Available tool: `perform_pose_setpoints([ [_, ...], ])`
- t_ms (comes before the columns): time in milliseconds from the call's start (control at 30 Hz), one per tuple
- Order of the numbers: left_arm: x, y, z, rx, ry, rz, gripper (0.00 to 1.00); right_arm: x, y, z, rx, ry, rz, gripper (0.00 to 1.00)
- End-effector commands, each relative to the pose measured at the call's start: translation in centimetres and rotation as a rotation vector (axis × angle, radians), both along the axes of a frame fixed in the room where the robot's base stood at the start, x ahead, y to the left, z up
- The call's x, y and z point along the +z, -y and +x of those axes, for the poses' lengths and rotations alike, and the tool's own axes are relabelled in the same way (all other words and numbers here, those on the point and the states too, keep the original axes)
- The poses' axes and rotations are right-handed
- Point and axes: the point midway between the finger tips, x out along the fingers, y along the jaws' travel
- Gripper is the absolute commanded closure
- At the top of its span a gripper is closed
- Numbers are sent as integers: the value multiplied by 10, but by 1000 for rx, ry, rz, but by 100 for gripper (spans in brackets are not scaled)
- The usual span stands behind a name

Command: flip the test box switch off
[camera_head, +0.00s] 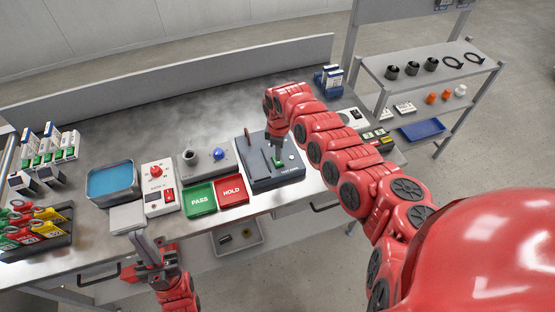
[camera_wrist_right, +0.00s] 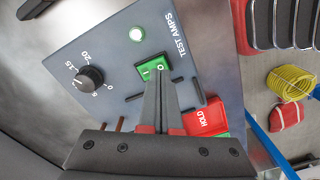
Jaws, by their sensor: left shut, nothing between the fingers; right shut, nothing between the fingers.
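The test box (camera_head: 262,182) is a dark blue-grey panel at the middle of the bench's front side. It fills much of the right wrist view (camera_wrist_right: 95,50), marked TEST AMPS. Its green rocker switch (camera_wrist_right: 152,67) bears I and O marks; I cannot tell which side is pressed. A pale greenish-white round lamp (camera_wrist_right: 137,35) sits beside it. My right gripper (camera_wrist_right: 160,84) is shut and empty, its tips at the switch's edge; contact is unclear. It points down over the box in the head view (camera_head: 279,150). My left gripper (camera_head: 136,232) is shut at the bench's front edge.
A black dial (camera_wrist_right: 88,78) is on the box. Green PASS (camera_head: 199,199) and red HOLD (camera_head: 232,190) trays lie left of it. A white box with red knob (camera_head: 156,172) and a blue tray (camera_head: 112,182) stand further left. A shelf rack (camera_head: 430,68) is at right.

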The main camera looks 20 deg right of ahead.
Motion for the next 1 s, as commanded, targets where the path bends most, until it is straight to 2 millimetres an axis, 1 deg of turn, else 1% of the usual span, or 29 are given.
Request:
perform_pose_setpoints([
  [1000,-10,0,0,0,0,0,100,-13,0,0,0,1,0,100],
])
